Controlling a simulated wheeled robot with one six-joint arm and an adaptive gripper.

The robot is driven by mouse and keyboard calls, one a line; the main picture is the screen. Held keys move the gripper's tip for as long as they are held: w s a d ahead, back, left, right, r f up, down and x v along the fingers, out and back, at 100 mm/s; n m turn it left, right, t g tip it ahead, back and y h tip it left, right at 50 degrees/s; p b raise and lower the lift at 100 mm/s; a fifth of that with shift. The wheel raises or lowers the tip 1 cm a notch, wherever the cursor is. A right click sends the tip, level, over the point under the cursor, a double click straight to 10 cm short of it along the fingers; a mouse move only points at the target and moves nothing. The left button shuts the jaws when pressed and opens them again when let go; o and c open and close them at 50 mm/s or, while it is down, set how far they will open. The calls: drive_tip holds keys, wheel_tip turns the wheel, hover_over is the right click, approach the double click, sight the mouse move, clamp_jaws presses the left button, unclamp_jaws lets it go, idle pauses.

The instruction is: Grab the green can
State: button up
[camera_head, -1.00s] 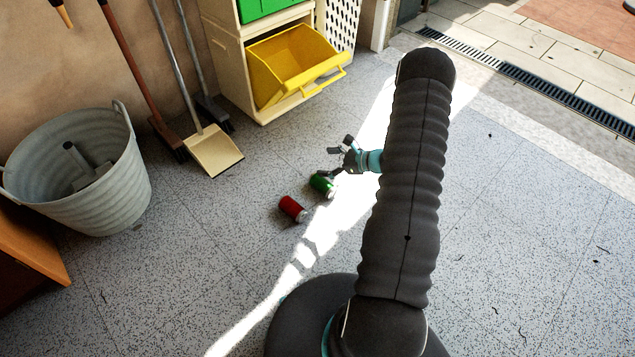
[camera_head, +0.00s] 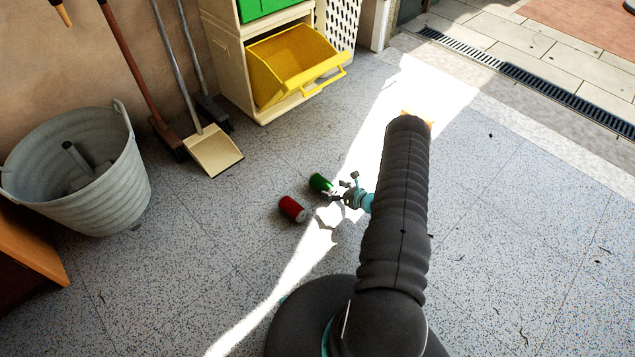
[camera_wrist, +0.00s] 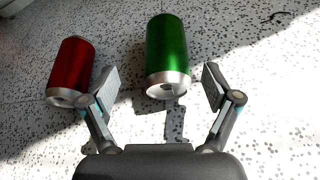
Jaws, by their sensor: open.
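The green can (camera_head: 320,182) lies on its side on the speckled floor. In the wrist view the green can (camera_wrist: 167,52) is ahead of my gripper, with its silver end toward me. My gripper (camera_head: 341,190) is open and just right of the green can. In the wrist view my gripper (camera_wrist: 160,88) has its fingers spread, with the can's near end at about the fingertips and between them. I cannot tell whether either finger touches it.
A red can (camera_head: 292,208) lies close by; in the wrist view the red can (camera_wrist: 71,72) is beside the left finger. A grey bucket (camera_head: 84,175), a dustpan (camera_head: 213,152) and a shelf with a yellow bin (camera_head: 290,65) stand further off.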

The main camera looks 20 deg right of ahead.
sight(324, 183)
drive_tip(key=shift+w+d+x, duration=0.1)
drive_tip(key=shift+d+x, duration=0.1)
drive_tip(key=shift+x, duration=1.55)
drive_tip(key=shift+w+d+x, duration=0.1)
drive_tip(key=shift+d+x, duration=0.05)
drive_tip(key=shift+x, duration=1.6)
drive_tip(key=shift+r, duration=0.1)
drive_tip(key=c, duration=1.1)
drive_tip(key=shift+d+r, duration=0.1)
drive_tip(key=shift+r, duration=0.05)
drive_tip(key=shift+c, duration=0.2)
